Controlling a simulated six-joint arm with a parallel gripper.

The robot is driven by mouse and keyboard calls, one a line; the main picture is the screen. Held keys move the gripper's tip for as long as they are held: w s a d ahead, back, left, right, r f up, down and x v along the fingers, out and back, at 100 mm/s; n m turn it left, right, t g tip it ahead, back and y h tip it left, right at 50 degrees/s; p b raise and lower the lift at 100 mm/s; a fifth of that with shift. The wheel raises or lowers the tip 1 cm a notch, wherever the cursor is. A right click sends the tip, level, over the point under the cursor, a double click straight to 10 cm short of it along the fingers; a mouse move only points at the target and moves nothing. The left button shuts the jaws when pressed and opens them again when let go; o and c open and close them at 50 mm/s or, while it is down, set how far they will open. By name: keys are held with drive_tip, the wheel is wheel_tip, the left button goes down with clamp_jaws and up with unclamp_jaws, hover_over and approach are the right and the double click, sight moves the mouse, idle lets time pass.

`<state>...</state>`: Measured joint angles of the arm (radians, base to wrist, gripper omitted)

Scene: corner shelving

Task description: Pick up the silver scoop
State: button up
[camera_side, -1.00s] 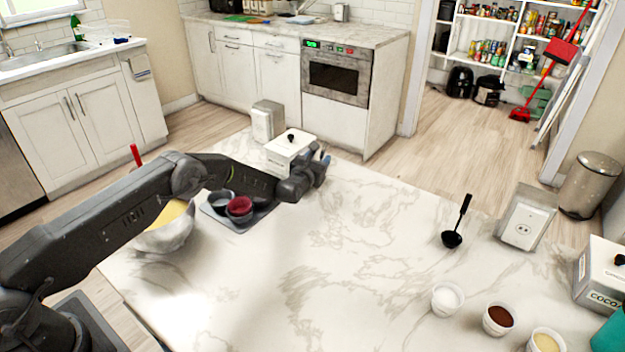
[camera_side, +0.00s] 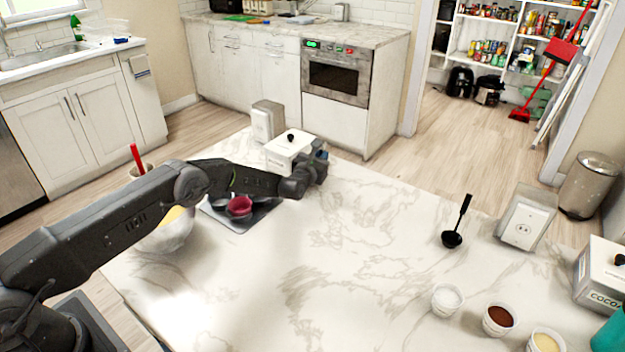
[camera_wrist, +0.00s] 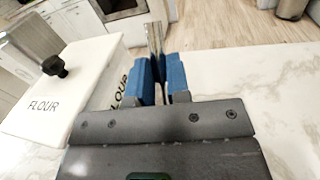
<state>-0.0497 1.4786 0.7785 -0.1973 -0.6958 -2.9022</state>
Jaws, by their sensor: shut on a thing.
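My gripper (camera_wrist: 162,88) shows in the wrist view with its two blue fingers closed around a thin silver strip, the silver scoop's handle (camera_wrist: 155,38), which stands up between them. The rest of the scoop is hidden. In the side view my gripper (camera_side: 319,160) is beside the right end of the white flour box, and the scoop cannot be made out there.
The flour box (camera_wrist: 50,92) with its black knob is close to the gripper's left. A grey tray (camera_side: 242,222) with cups and a pale bowl (camera_side: 168,238) sit under my arm. The middle counter is clear.

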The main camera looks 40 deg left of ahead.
drive_tip(key=shift+r, duration=0.1)
clamp_jaws()
wheel_tip(320, 180, up, 10)
idle(0.7)
drive_tip(key=s+d+r+m+h, duration=0.1)
drive_tip(key=s+d+r, duration=0.15)
drive_tip(key=s, duration=0.55)
drive_tip(key=s+d+r+h, duration=0.1)
drive_tip(key=s+d+r, duration=0.15)
drive_tip(key=s, duration=0.55)
drive_tip(key=s+d+r+m+h, duration=0.1)
drive_tip(key=s+d+r, duration=0.15)
drive_tip(key=s, duration=0.55)
drive_tip(key=w+a+f+n+y, duration=0.1)
drive_tip(key=w+f, duration=0.3)
drive_tip(key=w, duration=0.4)
drive_tip(key=w+a+f+n+y, duration=0.2)
drive_tip(key=w+a+f+y, duration=0.1)
drive_tip(key=w, duration=0.5)
drive_tip(key=w+a+f+n+g+y, duration=0.1)
drive_tip(key=w+a+f, duration=0.3)
drive_tip(key=w, duration=0.4)
drive_tip(key=shift+a+f+n+y, duration=0.2)
drive_tip(key=shift+f+n+y, duration=0.1)
drive_tip(key=shift+f+y, duration=0.6)
drive_tip(key=shift+f, duration=2.25)
